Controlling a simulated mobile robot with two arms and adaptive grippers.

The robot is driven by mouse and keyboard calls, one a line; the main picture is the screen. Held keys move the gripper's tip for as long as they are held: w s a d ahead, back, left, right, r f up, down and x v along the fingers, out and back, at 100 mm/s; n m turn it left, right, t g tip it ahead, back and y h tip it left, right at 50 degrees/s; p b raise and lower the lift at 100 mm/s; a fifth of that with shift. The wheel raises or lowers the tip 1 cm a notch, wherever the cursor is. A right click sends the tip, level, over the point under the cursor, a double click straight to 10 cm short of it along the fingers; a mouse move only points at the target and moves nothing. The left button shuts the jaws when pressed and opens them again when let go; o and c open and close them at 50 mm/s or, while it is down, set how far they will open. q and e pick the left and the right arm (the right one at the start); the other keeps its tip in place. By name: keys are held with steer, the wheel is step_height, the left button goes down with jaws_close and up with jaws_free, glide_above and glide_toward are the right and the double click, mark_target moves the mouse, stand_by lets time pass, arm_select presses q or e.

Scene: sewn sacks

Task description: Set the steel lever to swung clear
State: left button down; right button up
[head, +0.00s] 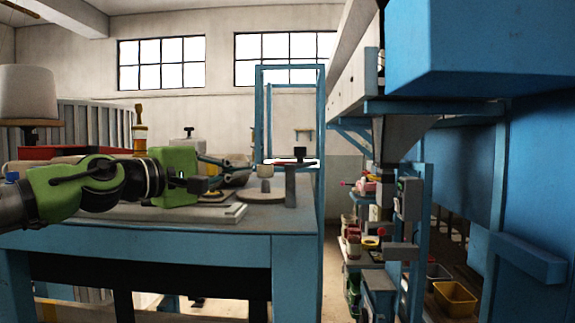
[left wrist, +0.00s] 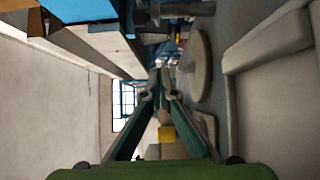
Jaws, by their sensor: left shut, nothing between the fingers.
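A grey steel lever (head: 290,167) seems to be the flat bar on top of an upright post near the bench's right end, with a black knob (head: 300,154) on it. A grey post at the top of the left wrist view (left wrist: 185,9) may be the same piece. My left gripper (head: 252,166) reaches in over the bench from the left, and its fingertips are left of the lever and apart from it. In the left wrist view the gripper (left wrist: 160,88) is shut and empty. My right gripper is not in view.
A round grey plate (head: 262,197) with a small pale-topped cup-like piece (head: 265,172) lies beside the post. The blue bench (head: 160,246) ends just right of it. A blue frame (head: 259,110) stands behind. Shelves with bins (head: 455,298) are at right.

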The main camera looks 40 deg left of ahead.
mark_target(289, 166)
arm_select(q)
steer(key=w+p, duration=0.2)
steer(key=w, duration=0.2)
steer(key=shift+d+r+p, duration=0.2)
steer(key=shift+r+p, duration=0.15)
steer(key=shift+p, duration=0.05)
steer(key=w+p, duration=0.1)
steer(key=w, duration=0.1)
steer(key=w+p, duration=0.2)
steer(key=w, duration=0.1)
steer(key=shift+w+a+f, duration=0.15)
steer(key=shift+w+a, duration=0.05)
steer(key=shift+w, duration=0.05)
steer(key=d+p, duration=0.1)
steer(key=w+d+p, duration=0.1)
steer(key=d, duration=0.1)
steer(key=shift+d, duration=0.5)
steer(key=shift+w+a+f, duration=0.1)
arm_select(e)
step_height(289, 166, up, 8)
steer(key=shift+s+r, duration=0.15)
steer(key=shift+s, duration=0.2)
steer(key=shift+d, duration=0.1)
